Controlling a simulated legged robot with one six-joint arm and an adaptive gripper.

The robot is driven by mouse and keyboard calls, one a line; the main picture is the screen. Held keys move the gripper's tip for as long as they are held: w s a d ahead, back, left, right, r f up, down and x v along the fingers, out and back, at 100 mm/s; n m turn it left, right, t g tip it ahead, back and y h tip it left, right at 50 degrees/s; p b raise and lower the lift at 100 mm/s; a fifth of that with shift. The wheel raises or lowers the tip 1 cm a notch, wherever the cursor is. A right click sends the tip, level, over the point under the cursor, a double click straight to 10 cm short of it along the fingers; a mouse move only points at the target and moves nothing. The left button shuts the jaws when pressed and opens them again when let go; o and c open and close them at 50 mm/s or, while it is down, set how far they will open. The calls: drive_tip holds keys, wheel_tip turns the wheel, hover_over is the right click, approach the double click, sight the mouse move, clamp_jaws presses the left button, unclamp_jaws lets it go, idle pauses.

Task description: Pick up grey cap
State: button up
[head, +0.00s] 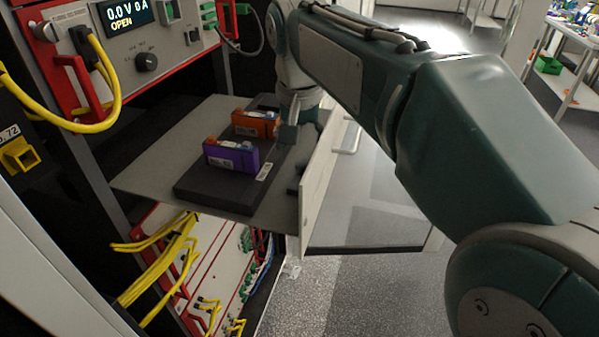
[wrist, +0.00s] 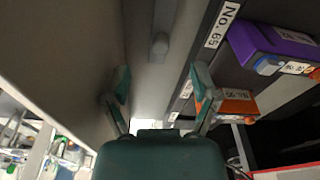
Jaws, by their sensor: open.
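A small grey piece with a rounded end, which looks like the grey cap (wrist: 160,45), lies on the grey shelf in the wrist view. It is ahead of my gripper (wrist: 160,82), roughly in line with the gap between the fingers. The two green fingers are apart with nothing between them. In the head view my gripper (head: 290,134) is low over the right side of the shelf, beside the orange cell. A dark shape (head: 296,182) near the shelf's right edge may be the same cap; I cannot tell for sure.
A black tray (head: 198,190) on the pulled-out shelf (head: 145,180) holds a purple cell (head: 232,156) and an orange cell (head: 255,124). A pale upright panel (head: 315,185) borders the shelf's right side. Yellow cables (head: 165,270) hang below at left.

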sight(300, 164)
drive_tip(key=f, duration=0.5)
drive_tip(key=shift+w+f, duration=0.15)
drive_tip(key=shift+w, duration=0.15)
drive_tip(key=shift+a+f, duration=0.1)
drive_tip(key=shift+f, duration=0.35)
drive_tip(key=c, duration=1)
